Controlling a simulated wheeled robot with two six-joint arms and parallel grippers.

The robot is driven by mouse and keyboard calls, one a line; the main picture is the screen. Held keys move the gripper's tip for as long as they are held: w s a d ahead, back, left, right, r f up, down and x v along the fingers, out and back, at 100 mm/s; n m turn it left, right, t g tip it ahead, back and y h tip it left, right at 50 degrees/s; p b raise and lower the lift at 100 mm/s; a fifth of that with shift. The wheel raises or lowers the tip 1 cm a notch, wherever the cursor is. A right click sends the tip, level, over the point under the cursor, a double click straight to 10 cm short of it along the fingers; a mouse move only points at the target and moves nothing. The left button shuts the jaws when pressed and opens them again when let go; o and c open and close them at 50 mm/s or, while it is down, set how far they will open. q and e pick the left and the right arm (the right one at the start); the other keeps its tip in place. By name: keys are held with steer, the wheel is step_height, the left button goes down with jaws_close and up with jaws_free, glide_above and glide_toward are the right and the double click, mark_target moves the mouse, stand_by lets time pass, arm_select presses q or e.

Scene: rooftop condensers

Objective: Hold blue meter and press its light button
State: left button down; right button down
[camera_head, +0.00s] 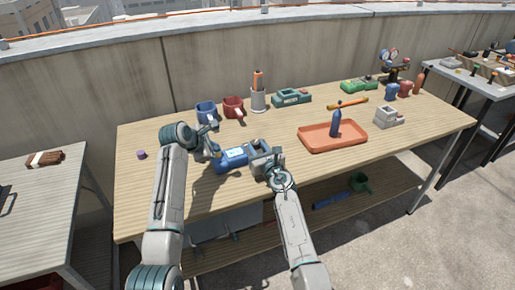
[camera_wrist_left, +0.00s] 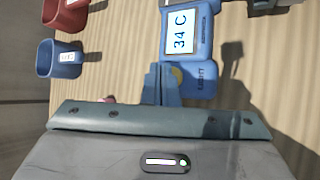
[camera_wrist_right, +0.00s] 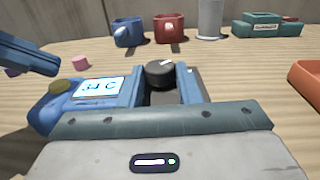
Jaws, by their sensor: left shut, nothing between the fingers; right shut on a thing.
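The blue meter (camera_head: 231,160) is on the wooden table near its front edge. Its pale screen reads 34 C in the left wrist view (camera_wrist_left: 181,32) and in the right wrist view (camera_wrist_right: 98,88). A round yellowish button (camera_wrist_left: 177,77) is beside the word LIGHT. My right gripper (camera_head: 260,149) is shut on the meter's dial end, with the black dial (camera_wrist_right: 160,73) between its fingers. My left gripper (camera_head: 212,149) is shut and empty, its tips beside the button; the right wrist view shows a gap between them and the button (camera_wrist_right: 61,88).
Blue (camera_head: 207,112) and red (camera_head: 233,106) mugs and a grey holder (camera_head: 258,100) stand behind the meter. An orange tray (camera_head: 318,141) with a blue bottle (camera_head: 336,122) is to the right. A small purple piece (camera_head: 141,155) lies left. The table's front left is clear.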

arm_select(q)
steer(key=shift+r, duration=3)
arm_select(e)
steer(key=c, duration=1)
jaws_free()
steer(key=shift+o, duration=0.6)
steer(key=o, duration=0.4)
steer(key=shift+c, duration=0.2)
